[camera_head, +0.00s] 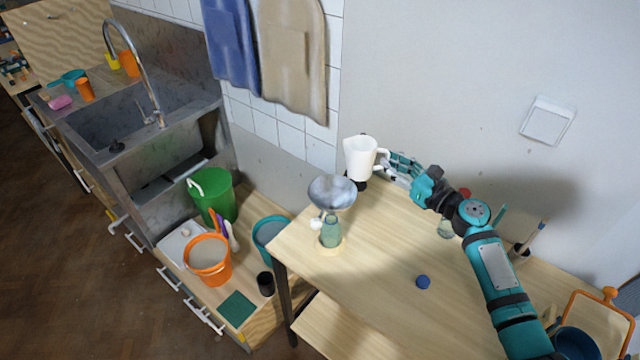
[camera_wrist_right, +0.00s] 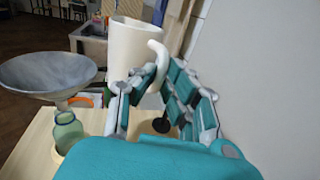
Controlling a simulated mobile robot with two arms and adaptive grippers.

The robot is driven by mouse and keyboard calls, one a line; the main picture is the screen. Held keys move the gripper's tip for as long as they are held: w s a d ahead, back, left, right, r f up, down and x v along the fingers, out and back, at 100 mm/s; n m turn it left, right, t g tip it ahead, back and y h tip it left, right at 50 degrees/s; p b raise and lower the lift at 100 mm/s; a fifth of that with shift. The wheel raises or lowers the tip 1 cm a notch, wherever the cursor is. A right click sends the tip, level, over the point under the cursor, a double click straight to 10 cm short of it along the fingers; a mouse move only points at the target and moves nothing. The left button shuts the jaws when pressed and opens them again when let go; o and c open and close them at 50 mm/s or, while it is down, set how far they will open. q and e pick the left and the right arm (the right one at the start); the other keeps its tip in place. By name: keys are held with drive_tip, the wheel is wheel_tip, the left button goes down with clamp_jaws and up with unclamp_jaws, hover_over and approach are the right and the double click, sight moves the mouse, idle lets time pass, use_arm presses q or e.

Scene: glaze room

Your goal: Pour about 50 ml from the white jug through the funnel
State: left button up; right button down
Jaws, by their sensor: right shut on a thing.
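The white jug (camera_head: 359,158) is upright above the table, behind and to the right of the funnel in the head view. My right gripper (camera_head: 388,163) is shut on its handle. In the right wrist view the jug (camera_wrist_right: 131,45) stands ahead of the right gripper (camera_wrist_right: 155,88), with its handle between the fingers. The grey funnel (camera_head: 332,192) sits above a green glass bottle (camera_head: 331,232) on a round light base. The funnel (camera_wrist_right: 48,76) and bottle (camera_wrist_right: 68,130) also show at the left of the right wrist view. The jug's contents are hidden. My left gripper is not in view.
A small glass (camera_head: 446,229) and a brush pot (camera_head: 519,252) stand near the right arm. An orange bucket (camera_head: 208,262) and a green bucket (camera_head: 213,197) stand left of the table, below the sink.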

use_arm(q)
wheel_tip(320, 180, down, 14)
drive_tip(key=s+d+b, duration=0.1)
drive_tip(key=b, duration=1.3)
use_arm(e)
drive_tip(key=s+a+r+n+t+y, duration=0.1)
drive_tip(key=s+a+r+n, duration=0.3)
drive_tip(key=n, duration=1)
drive_tip(key=shift+s+a+t+y, duration=0.45)
drive_tip(key=shift+s+y, duration=0.25)
drive_tip(key=shift+s, duration=0.45)
